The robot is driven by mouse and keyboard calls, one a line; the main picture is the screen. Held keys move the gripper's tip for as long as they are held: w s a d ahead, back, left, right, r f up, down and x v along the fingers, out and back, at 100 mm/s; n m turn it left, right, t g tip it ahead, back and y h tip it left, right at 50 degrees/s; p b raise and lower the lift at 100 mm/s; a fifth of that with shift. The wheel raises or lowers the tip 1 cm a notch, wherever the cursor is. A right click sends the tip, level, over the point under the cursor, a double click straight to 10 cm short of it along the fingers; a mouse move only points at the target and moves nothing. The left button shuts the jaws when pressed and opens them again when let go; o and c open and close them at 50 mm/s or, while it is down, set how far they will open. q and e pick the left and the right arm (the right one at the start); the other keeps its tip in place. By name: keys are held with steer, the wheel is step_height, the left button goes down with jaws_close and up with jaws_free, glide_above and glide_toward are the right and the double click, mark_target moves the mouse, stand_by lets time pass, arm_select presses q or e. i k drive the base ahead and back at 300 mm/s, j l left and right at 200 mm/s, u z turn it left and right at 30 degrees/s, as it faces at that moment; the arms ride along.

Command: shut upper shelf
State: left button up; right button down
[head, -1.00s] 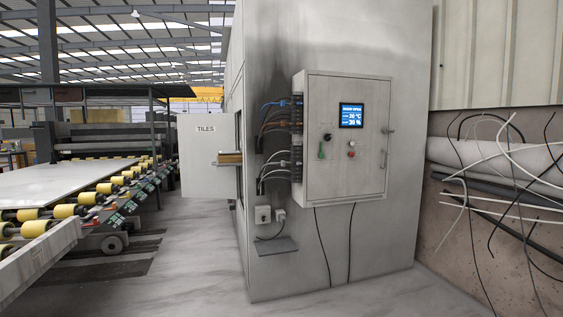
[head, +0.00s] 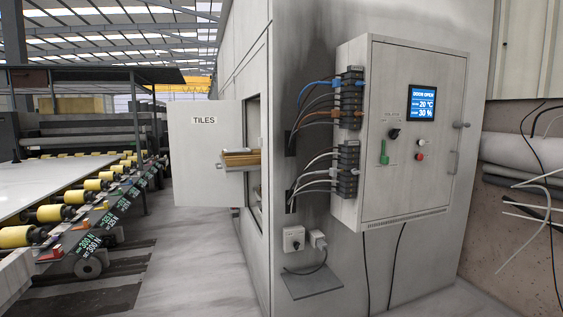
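A tall grey cabinet (head: 320,110) fills the middle of the head view. Its side door (head: 205,170), labelled TILES, stands swung open to the left. In the opening, an upper shelf (head: 240,158) with a brown, wood-like load sticks out past the cabinet wall. A lower shelf edge (head: 256,195) shows faintly inside the opening; most of the interior is hidden by the steep angle. Neither of my grippers is in view.
A control box (head: 405,140) with a screen reading DOOR OPEN juts from the cabinet front, with cables on its left. A small ledge (head: 312,282) sticks out low. A roller conveyor (head: 70,205) stands left. Grey floor (head: 195,265) between is clear.

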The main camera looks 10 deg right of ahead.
mark_target(252, 161)
steer(key=i+j+z, duration=0.2)
steer(key=i+j, duration=1.4)
